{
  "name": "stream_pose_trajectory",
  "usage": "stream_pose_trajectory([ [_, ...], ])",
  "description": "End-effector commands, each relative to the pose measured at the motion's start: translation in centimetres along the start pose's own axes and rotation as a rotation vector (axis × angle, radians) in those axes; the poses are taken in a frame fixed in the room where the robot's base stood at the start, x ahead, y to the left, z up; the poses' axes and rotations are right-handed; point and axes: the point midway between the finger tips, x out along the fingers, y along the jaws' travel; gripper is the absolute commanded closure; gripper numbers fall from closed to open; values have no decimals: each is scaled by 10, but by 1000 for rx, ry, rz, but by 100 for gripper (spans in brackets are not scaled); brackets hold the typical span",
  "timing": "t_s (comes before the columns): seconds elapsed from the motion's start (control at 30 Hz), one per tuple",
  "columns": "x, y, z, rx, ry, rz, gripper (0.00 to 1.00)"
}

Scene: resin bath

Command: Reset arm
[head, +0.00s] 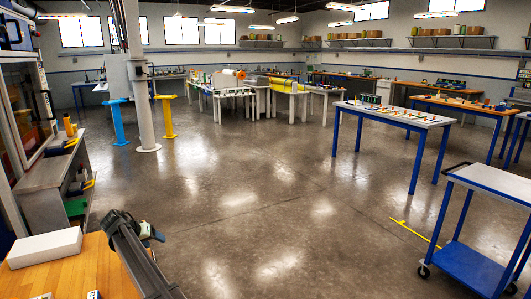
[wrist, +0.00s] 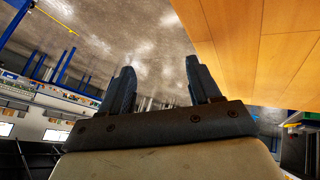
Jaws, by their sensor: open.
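My gripper (wrist: 160,66) shows in the wrist view with its two dark fingers wide apart. Nothing is between them; the concrete floor shows through the gap. The wooden tabletop (wrist: 265,45) is to the right of the fingers in that view, and I see no contact with it. In the head view a dark, elongated part, apparently of my arm, slants across the right end of the wooden tabletop (head: 92,272) at the bottom left. The fingers cannot be made out clearly there.
A white block (head: 45,248) lies on the tabletop, with small items in front. A grey shelf unit (head: 50,185) stands behind it at left. A blue-and-white cart (head: 490,182) is at right, near a blue-legged table (head: 395,115). The middle floor (head: 260,210) is clear.

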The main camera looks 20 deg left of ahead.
Motion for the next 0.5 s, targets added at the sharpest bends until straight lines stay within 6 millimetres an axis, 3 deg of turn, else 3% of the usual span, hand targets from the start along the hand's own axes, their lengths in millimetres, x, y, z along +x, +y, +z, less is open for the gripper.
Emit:
stream_pose_trajectory([
  [0.03,24,20,11,-12,-16,11,37],
  [0.27,118,82,78,-29,-129,29,37],
  [0.5,208,155,170,-30,-268,33,37],
])
